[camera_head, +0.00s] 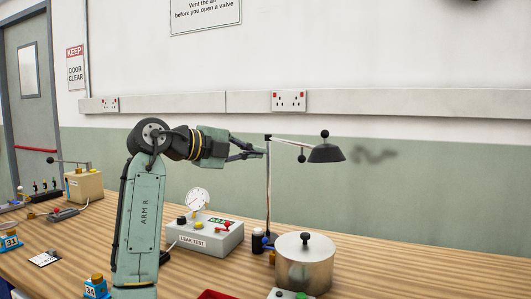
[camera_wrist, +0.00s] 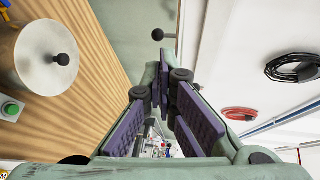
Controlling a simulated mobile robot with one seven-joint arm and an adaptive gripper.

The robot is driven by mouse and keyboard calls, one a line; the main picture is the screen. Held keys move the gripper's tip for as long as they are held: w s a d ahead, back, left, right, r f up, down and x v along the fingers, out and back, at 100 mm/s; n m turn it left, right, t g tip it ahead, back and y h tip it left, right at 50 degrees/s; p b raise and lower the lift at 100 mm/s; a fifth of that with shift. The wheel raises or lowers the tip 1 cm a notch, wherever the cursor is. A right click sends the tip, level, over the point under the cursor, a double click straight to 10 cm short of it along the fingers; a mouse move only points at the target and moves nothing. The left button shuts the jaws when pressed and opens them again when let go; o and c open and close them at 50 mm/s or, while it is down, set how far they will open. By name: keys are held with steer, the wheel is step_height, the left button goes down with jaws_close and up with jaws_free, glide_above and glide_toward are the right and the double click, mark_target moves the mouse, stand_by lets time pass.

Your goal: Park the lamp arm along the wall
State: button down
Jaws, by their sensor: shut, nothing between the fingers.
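The lamp stands on the workbench in the head view. Its thin upright post (camera_head: 268,195) carries a lamp arm (camera_head: 288,142) that reaches right from the post top. A dark shade (camera_head: 326,154) with a ball on top hangs at the arm's end, and a small dark ball (camera_head: 301,158) hangs below the arm. My gripper (camera_head: 262,151) is shut and empty, close to the left of the post top; whether it touches the post I cannot tell. In the wrist view my gripper's fingers (camera_wrist: 164,62) converge, with a dark ball on a pale rod (camera_wrist: 157,34) just beyond the tips.
A metal pot (camera_head: 304,262) stands right of the lamp's foot. A leak test box (camera_head: 206,236) with a gauge stands left of it. A beige box (camera_head: 83,187) is farther left. A socket rail (camera_head: 360,103) runs along the wall behind. The bench at right is clear.

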mark_target(299, 157)
steer(key=p+x, duration=0.3)
steer(key=x, duration=0.8)
steer(key=shift+w+d, duration=0.1)
steer(key=shift+w+d+f+p, duration=0.2)
steer(key=shift+w+d+p, duration=0.2)
steer(key=shift+w+d, duration=0.05)
